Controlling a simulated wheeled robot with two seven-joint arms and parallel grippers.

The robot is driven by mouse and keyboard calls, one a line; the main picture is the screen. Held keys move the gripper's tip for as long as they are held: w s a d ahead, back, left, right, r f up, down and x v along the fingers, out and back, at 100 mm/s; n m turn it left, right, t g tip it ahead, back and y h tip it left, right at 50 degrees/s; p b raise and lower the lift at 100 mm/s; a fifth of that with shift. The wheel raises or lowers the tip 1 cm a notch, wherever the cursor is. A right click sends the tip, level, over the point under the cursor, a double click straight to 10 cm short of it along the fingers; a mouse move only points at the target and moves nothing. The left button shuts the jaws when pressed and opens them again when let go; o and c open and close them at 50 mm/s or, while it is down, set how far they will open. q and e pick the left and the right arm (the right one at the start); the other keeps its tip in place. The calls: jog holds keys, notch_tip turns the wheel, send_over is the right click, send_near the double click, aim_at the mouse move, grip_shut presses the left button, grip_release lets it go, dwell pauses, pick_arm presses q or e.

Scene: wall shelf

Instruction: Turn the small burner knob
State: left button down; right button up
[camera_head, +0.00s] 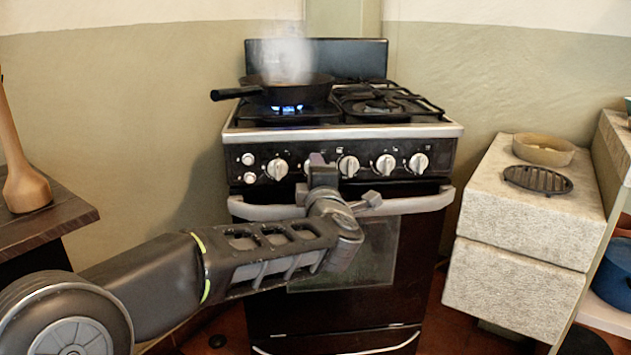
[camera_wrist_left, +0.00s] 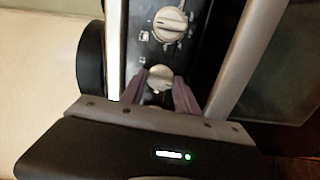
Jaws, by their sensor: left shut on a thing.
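The stove (camera_head: 345,130) has a front panel with a row of pale round knobs. Knobs show at the left (camera_head: 277,168), middle (camera_head: 348,166) and right (camera_head: 418,163). My left gripper (camera_head: 318,168) is at the panel, between the left and middle knobs, and hides the panel part behind it. In the left wrist view, my left gripper (camera_wrist_left: 163,88) has a finger on each side of one pale knob (camera_wrist_left: 160,76) and is shut on it. Another knob (camera_wrist_left: 170,22) shows beyond it, free. No label naming the small burner knob is readable. My right gripper is not in view.
A black pan (camera_head: 290,90) with steam sits over a blue flame (camera_head: 287,108). The oven handle (camera_head: 420,202) runs just below the panel. A stone counter (camera_head: 500,210) with a bowl (camera_head: 543,149) and a round grate (camera_head: 538,180) stands at right. A wooden table (camera_head: 55,220) is at left.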

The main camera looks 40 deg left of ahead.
pick_arm(q)
jog(key=shift+n, duration=0.4)
jog(key=c, duration=0.9)
grip_release()
jog(key=p+v, duration=0.1)
jog(key=v, duration=0.6)
jog(key=shift+s+d+p, duration=0.25)
jog(key=shift+s+p, duration=0.05)
jog(key=shift+p, duration=0.05)
